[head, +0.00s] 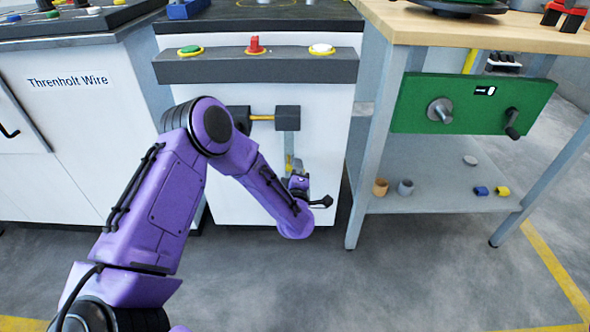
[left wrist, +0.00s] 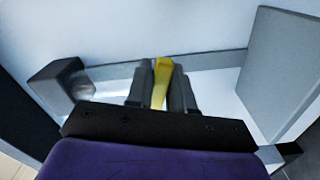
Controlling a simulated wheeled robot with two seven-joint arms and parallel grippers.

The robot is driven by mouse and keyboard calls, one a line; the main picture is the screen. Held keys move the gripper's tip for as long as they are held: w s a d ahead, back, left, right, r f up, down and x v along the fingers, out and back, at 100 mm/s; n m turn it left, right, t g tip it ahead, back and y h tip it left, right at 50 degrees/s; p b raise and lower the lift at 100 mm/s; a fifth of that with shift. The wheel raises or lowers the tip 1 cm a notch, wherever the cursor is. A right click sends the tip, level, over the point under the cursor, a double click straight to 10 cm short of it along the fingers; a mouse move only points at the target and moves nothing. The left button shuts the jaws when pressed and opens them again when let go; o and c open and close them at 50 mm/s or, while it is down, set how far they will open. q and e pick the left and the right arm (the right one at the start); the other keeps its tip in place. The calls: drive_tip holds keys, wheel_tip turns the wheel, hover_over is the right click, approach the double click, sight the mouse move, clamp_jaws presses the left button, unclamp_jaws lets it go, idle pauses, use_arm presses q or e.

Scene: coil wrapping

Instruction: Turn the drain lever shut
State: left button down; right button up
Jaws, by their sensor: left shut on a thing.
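The yellow drain lever (left wrist: 161,72) stands between the two dark fingers of my left gripper (left wrist: 161,92) in the left wrist view, and the fingers are shut on it. In the head view a thin yellow and grey strip (head: 289,160), which looks like the same lever, runs down below a dark block (head: 288,118) on the white cabinet front. My left gripper (head: 292,178) is at the lower end of this strip, partly hidden by my purple forearm. My right gripper is not in view.
A black knob (head: 326,201) sticks out close to the right of my gripper. A control panel (head: 285,70) with green, red and white buttons juts out above. A workbench (head: 460,28) with a green panel (head: 470,103) stands to the right. Grey floor (head: 280,290) lies clear in front.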

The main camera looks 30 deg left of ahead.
use_arm(q)
drive_tip(key=shift+r+n, duration=0.1)
drive_tip(key=shift+n, duration=1)
drive_tip(key=c, duration=1.2)
unclamp_jaws()
drive_tip(key=shift+o, duration=0.6)
drive_tip(key=shift+r, duration=0.1)
